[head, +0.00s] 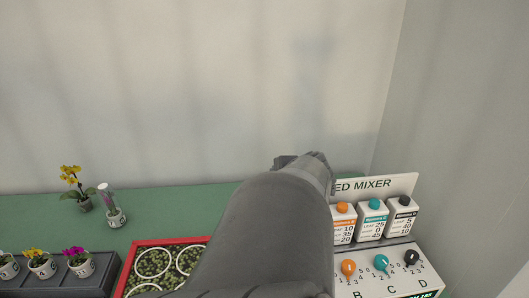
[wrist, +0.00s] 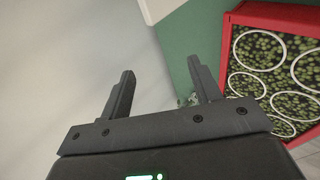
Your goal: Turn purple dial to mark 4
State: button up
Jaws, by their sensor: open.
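The feed mixer (head: 395,284) stands at the lower right of the head view, with orange, teal and black dials on its sloped front. No purple dial shows; my arm covers the left part of the mixer. The letters B, C and D and small numbers are printed by the visible dials. My gripper (wrist: 160,66) is open and empty in the wrist view, its two dark fingers apart in front of a pale wall. In the head view my arm hides the fingers.
A red-rimmed tray (wrist: 275,14) with white rings lies on the green bench (head: 180,204). Orange (head: 348,268), teal (head: 381,262) and black (head: 411,257) dials sit close together. Potted orchids (head: 74,186) and a grey planter (head: 98,264) stand at left.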

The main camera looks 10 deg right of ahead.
jog(key=s+d+f+g+h, duration=0.2)
jog(key=s+d+f+g, duration=0.7)
jog(key=s+g, duration=0.15)
jog(key=shift+m+t, duration=0.3)
jog(key=shift+t, duration=0.15)
jog(key=f, duration=1.1)
jog(key=shift+s, duration=0.35)
jog(key=shift+r, duration=0.1)
jog(key=c, duration=1)
